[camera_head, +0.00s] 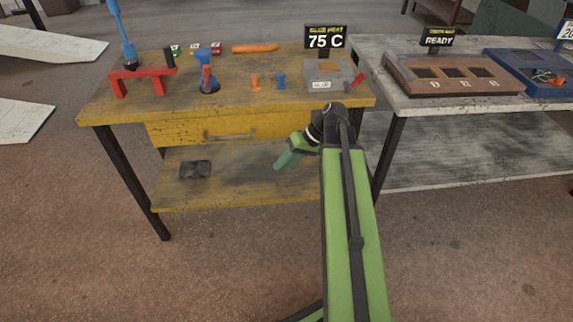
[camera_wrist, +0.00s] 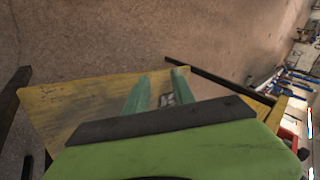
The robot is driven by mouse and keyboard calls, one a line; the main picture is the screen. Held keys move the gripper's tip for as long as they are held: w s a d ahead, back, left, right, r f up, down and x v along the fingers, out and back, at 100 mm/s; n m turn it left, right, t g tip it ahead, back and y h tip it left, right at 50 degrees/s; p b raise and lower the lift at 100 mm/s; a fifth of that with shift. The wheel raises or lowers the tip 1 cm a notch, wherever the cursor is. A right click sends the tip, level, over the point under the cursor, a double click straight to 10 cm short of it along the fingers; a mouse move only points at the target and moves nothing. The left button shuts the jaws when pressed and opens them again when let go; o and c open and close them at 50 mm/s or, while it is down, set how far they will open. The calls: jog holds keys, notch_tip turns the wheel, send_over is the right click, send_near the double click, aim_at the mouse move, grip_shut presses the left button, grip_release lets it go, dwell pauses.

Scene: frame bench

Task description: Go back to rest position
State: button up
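My gripper (camera_head: 281,163) hangs in front of the yellow workbench (camera_head: 240,111), below its top and near the drawer's right end. In the wrist view its two green fingers (camera_wrist: 161,77) stand apart with nothing between them, so it is open and empty. My arm reaches up from the bottom of the head view to the bench's front edge.
The bench has a drawer with a grey handle (camera_head: 230,135) and a lower shelf holding a dark block (camera_head: 195,169). On top are a red stand (camera_head: 142,77), an orange bar (camera_head: 255,48) and a grey "75 C" station (camera_head: 328,75). A white bench (camera_head: 430,105) adjoins at right.

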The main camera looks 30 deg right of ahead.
jog(key=s+a+f+n+g+h, duration=0.1)
jog(key=a+f+n+g+h, duration=0.1)
jog(key=a, duration=0.9)
jog(key=s+a+f+n+g+h, duration=0.1)
jog(key=s+a+f+h, duration=0.1)
jog(key=a, duration=0.8)
jog(key=d+m+h, duration=0.3)
jog(key=d, duration=0.2)
notch_tip(320, 180, up, 20)
jog(key=p, duration=2.1)
jog(key=shift+w+a+r, duration=0.2)
jog(key=shift+a+r, duration=0.05)
jog(key=shift+a, duration=0.1)
